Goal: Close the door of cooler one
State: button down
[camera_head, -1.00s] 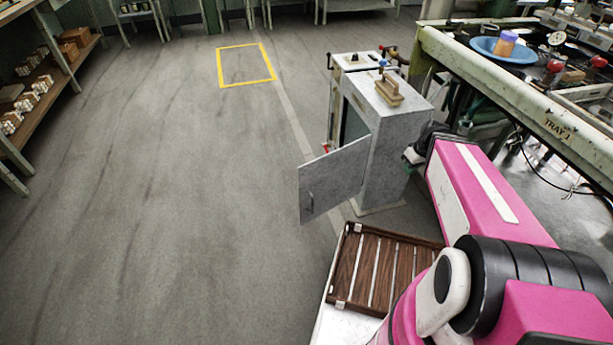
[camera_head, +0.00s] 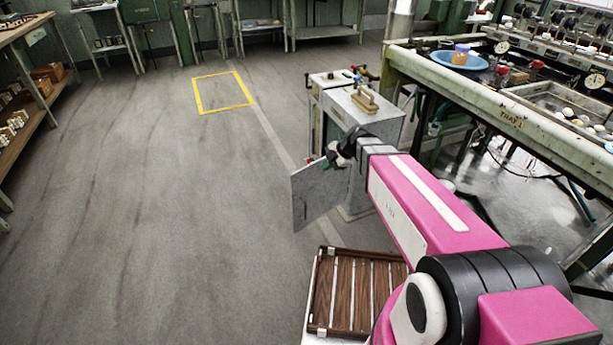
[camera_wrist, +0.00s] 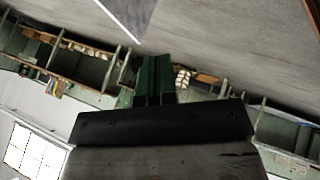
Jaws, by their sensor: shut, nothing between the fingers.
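A grey cooler (camera_head: 384,126) stands on the floor right of centre, and its grey door (camera_head: 316,196) is swung open toward the left and front. A small handle shows on the door's outer face. No number is readable on the cooler. My gripper (camera_head: 328,163) is at the door's upper edge, between door and cooler body in the picture; I cannot tell whether it touches. My arm hides part of the cooler's front and the hinge side. In the wrist view my gripper's green fingers (camera_wrist: 154,80) are together and empty. A grey panel corner, likely the door (camera_wrist: 130,14), shows at the top.
A wooden brush-like object (camera_head: 364,100) lies on the cooler. A second white-topped cabinet (camera_head: 329,80) stands behind it. A slatted wooden rack (camera_head: 345,295) is in front, near my arm. A long bench (camera_head: 480,98) runs along the right. The floor to the left is clear.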

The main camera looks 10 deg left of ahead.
send_near(298, 180)
notch_tip(298, 180, down, 4)
jog(key=s, duration=0.2)
jog(key=shift+w+a+f, duration=0.1)
jog(key=shift+w+a, duration=0.45)
jog(key=shift+a, duration=0.2)
jog(key=shift+w+a+f, duration=0.1)
jog(key=shift+w+a, duration=0.45)
jog(key=shift+a, duration=0.2)
